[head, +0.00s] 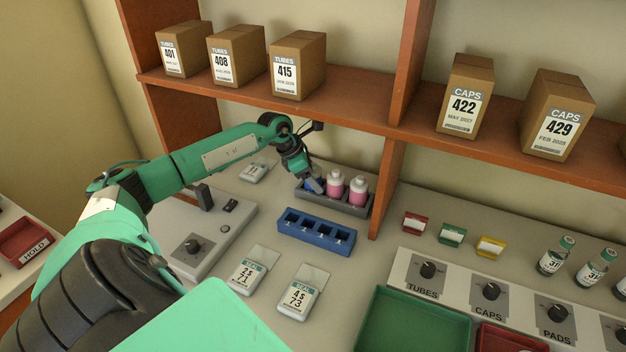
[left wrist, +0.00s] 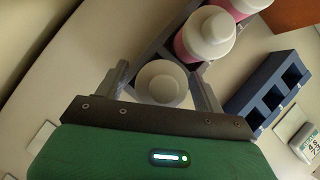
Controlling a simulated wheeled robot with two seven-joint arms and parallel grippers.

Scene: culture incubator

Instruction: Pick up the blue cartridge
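The blue cartridge (head: 309,185) stands at the left end of a grey rack (head: 345,206), largely hidden by my left gripper (head: 315,182) in the head view. In the left wrist view, a round white cap (left wrist: 162,84) lies between the two fingers of my left gripper (left wrist: 163,88). The fingers are apart, one on each side of the cap, and small gaps seem to show. Two pink cartridges with white caps (head: 334,183) stand beside it in the same rack. My right gripper is in neither view.
A blue rack with empty slots (head: 316,234) stands in front of the grey rack. A grey device with a knob (head: 193,246) is to the left. The wooden shelf (head: 345,92) overhangs behind, and its upright (head: 387,190) is close on the right.

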